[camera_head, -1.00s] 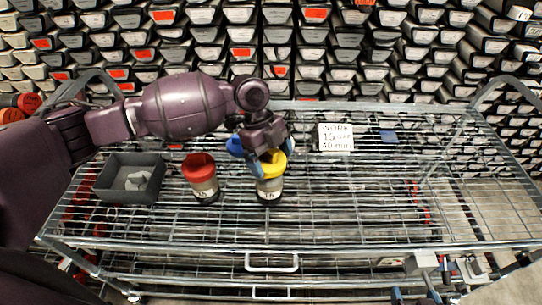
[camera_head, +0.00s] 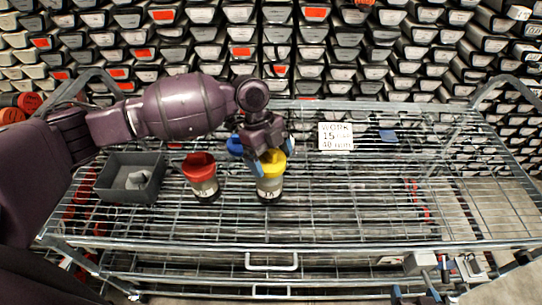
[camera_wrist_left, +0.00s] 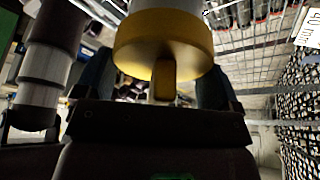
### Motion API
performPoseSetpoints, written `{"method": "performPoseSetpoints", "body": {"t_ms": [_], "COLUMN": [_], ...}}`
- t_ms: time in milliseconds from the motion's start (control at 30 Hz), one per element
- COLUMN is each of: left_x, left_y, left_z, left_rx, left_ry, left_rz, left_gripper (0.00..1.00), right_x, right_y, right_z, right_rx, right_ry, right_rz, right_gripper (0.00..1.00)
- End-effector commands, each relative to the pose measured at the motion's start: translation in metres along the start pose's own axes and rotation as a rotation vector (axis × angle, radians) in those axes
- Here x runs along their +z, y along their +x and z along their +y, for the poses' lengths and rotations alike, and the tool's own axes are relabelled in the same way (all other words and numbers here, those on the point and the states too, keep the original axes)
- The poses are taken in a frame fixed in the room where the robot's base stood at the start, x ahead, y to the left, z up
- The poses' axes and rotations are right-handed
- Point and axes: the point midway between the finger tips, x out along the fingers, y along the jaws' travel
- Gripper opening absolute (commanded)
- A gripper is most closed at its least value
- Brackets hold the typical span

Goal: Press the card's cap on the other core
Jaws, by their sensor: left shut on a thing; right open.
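A white card (camera_head: 336,137) stands at the back of the wire shelf; it reads "WORK 15" and "40 mm", with a small part unreadable. A core with a yellow cap (camera_head: 272,161) stands upright, its clear body (camera_head: 269,189) bearing a small number I cannot read surely. My left gripper (camera_head: 266,157) is shut on the yellow cap from above and behind. The cap (camera_wrist_left: 165,45) also fills the gap between the fingers in the left wrist view. To its left stands a core with a red cap (camera_head: 199,166). A blue cap (camera_head: 236,146) is partly hidden behind my gripper.
A grey open bin (camera_head: 130,190) with a pale piece inside stands at the shelf's left. A small blue flat piece (camera_head: 389,136) lies right of the card. Racks of core boxes rise behind.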

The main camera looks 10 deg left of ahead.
Motion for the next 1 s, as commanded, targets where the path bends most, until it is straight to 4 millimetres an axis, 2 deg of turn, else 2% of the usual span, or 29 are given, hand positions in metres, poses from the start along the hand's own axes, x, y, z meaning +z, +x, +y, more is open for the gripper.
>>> {"method": "performPoseSetpoints", "body": {"t_ms": [1000], "left_x": [0.006], "left_y": [0.014], "left_z": [0.0], "left_rx": [0.0], "left_ry": [0.0], "left_rz": [0.0], "left_gripper": [0.69], "right_x": [0.007], "right_y": [0.003], "right_z": [-0.001], "right_rx": [-0.001], "right_ry": [0.0], "right_rz": [-0.005], "right_gripper": [0.76]}}
